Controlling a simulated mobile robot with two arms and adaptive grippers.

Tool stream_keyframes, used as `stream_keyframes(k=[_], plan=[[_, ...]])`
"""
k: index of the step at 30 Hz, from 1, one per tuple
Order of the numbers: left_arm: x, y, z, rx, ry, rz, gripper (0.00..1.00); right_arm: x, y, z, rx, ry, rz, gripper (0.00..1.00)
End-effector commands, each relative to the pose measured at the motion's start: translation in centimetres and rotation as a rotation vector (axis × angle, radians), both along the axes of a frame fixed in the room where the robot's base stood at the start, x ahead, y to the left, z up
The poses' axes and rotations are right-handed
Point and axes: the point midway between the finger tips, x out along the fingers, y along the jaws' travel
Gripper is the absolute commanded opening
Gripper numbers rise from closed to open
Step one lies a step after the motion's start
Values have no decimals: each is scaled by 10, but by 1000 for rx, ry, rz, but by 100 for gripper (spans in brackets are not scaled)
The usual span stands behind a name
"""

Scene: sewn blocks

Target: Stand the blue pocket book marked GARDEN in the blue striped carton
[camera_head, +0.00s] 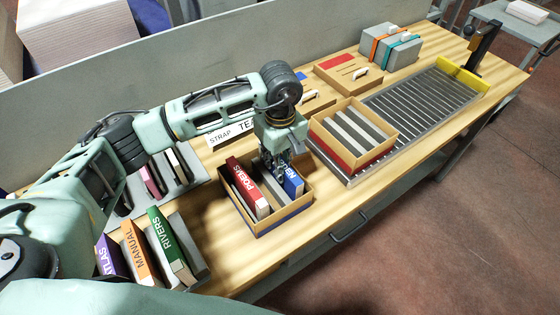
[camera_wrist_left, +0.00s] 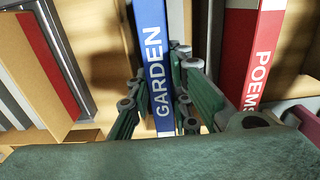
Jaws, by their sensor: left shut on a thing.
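The blue pocket book marked GARDEN (camera_head: 293,182) is upright at the right side of the blue striped carton (camera_head: 284,223). Its lower end is hidden, so I cannot tell whether it touches the carton's floor. My left gripper (camera_head: 277,168) reaches down over the carton and is shut on this book. In the left wrist view the fingers (camera_wrist_left: 160,105) lie on both sides of the GARDEN spine (camera_wrist_left: 152,55). The red POEMS book (camera_head: 247,188) stands at the carton's left side, with grey dividers between; it also shows in the wrist view (camera_wrist_left: 263,55). My right gripper is not in view.
ATLAS (camera_head: 110,257), MANUAL (camera_head: 138,252) and RIVERS (camera_head: 170,246) stand at the lower left.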

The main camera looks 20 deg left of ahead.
Motion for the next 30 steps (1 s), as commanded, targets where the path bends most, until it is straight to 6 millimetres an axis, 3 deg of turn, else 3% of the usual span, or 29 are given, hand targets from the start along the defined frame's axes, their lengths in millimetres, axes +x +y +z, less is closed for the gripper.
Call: stream_keyframes(k=[2, 3, 5, 18, 30], plan=[[0, 0, -3, 0, -1, 0, 0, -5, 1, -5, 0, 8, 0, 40], [0, 0, -2, 0, 0, 0, 21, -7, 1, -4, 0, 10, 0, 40], [0, 0, -2, 1, 1, 0, 26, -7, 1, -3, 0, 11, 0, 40], [1, 0, 5, -1, -3, 0, 26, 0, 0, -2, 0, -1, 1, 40], [1, 0, 85, 0, -5, 0, 26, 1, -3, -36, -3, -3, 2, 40]])
